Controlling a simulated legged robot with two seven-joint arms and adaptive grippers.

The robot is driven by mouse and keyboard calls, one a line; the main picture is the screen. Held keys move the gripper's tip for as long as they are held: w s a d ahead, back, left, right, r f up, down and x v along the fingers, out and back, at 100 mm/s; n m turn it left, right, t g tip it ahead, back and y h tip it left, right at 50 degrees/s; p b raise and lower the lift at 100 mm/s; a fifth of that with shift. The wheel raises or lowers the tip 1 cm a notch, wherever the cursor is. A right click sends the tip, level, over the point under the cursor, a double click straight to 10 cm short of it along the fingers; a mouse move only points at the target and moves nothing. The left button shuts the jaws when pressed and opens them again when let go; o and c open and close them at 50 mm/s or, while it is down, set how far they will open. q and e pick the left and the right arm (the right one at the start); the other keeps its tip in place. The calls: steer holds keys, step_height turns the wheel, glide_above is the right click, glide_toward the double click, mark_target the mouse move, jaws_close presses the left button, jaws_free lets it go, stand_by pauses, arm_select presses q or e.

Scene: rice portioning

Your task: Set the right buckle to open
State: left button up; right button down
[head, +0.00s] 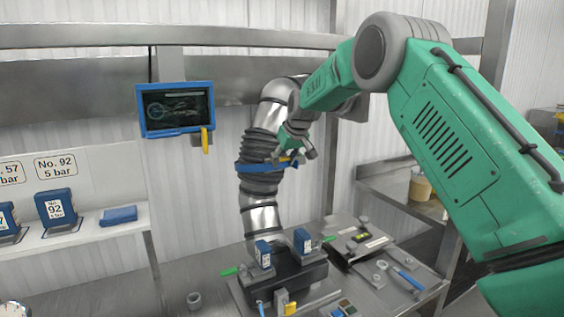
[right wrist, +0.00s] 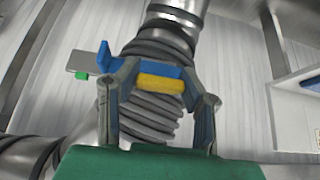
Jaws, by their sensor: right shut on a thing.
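The metal pipe (head: 262,218) with a grey ribbed section rises behind the work table in the head view. A blue band (head: 252,168) wraps this pipe, and a buckle with a yellow part (head: 285,159) sits at its right side. My right gripper (head: 301,153) is at that buckle. In the right wrist view my right gripper (right wrist: 159,85) has its fingers on either side of the blue and yellow buckle (right wrist: 160,82), shut on it. A blue lever end (right wrist: 105,56) sticks up to the left, beside a grey plate. My left gripper is not in view.
A blue-framed screen (head: 176,109) hangs on the wall at left. The table (head: 375,290) below holds a black block with blue-labelled parts (head: 263,254) and several tools. A shelf (head: 90,236) with blue boxes is at left.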

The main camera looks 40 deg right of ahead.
steer(key=shift+w+r, duration=0.1)
steer(key=shift+r, duration=0.1)
steer(key=c, duration=1.3)
jaws_free()
steer(key=o, duration=0.3)
steer(key=shift+w+f, duration=0.1)
steer(key=shift+o, duration=0.2)
steer(key=shift+d+f, duration=0.15)
steer(key=v, duration=1.1)
steer(key=shift+r, duration=0.2)
steer(key=shift+f, duration=0.1)
